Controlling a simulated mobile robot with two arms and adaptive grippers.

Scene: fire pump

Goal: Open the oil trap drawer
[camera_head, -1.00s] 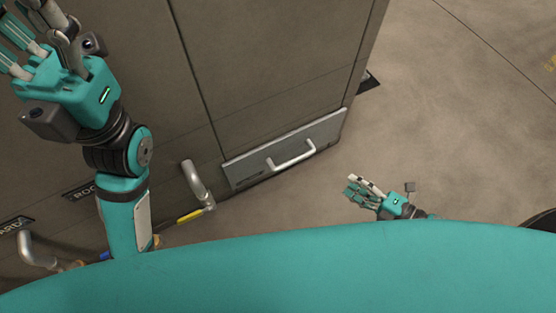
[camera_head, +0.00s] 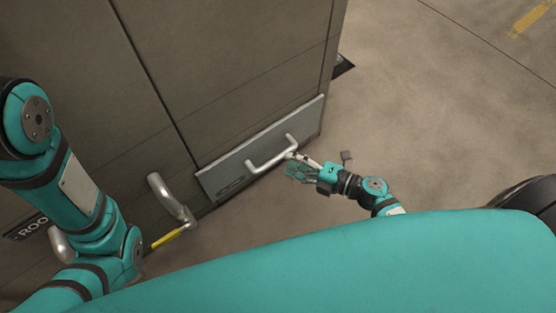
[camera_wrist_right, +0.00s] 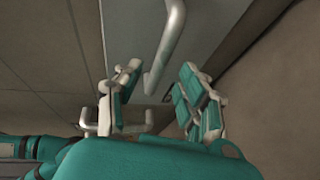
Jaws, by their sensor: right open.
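The oil trap drawer (camera_head: 222,177) is a grey panel low on the big brown cabinet, and it looks shut. Its pale bar handle (camera_head: 272,158) stands out from the front; it also shows in the right wrist view (camera_wrist_right: 171,45). My right gripper (camera_head: 296,164) is open at the right end of the handle. In the right wrist view, the open fingers (camera_wrist_right: 155,90) point toward the handle, whose lower end shows between them. I cannot tell whether they touch it. My left arm (camera_head: 85,205) comes in at the left; its gripper is out of the frame.
A silver bent pipe (camera_head: 168,196) with a yellow-handled valve (camera_head: 170,236) stands left of the drawer. Another pipe end (camera_head: 62,245) is behind my left arm.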

